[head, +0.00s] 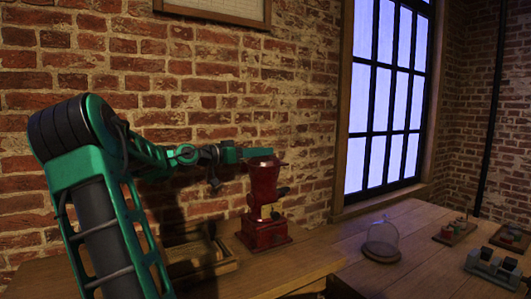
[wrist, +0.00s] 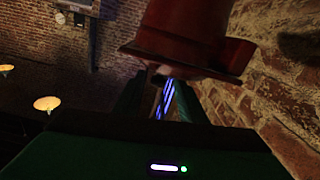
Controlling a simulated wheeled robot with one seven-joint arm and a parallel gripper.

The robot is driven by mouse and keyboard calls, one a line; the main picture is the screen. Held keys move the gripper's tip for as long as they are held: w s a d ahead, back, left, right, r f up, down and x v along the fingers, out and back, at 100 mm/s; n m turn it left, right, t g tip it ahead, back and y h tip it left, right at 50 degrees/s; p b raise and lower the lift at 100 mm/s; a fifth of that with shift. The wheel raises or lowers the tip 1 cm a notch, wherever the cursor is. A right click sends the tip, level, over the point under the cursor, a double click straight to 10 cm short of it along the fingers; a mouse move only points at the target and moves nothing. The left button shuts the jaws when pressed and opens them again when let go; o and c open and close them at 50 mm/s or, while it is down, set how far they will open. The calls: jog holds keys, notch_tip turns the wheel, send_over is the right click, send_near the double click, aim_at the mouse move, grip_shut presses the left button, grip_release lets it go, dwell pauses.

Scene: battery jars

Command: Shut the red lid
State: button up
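A red machine with a flared, funnel-like upper part (head: 264,180) and a square base (head: 264,233) stands upright on the wooden bench against the brick wall. I cannot clearly make out a separate lid or how far it is open. My gripper (head: 268,152) is level with the machine's top, just above its rim; I cannot tell whether they touch. In the wrist view the red flared part (wrist: 190,42) fills the top centre and its rim overlaps the view of my gripper (wrist: 160,95). The dark green fingers look apart, with the bright window showing between them.
A wooden tray (head: 203,268) lies on the bench left of the machine. A glass dome (head: 382,240) and several small dark devices (head: 493,268) stand on the table at right. The brick wall is close behind my arm. Bare table lies right of the machine.

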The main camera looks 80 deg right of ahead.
jog(key=v, duration=0.5)
dwell(0.6)
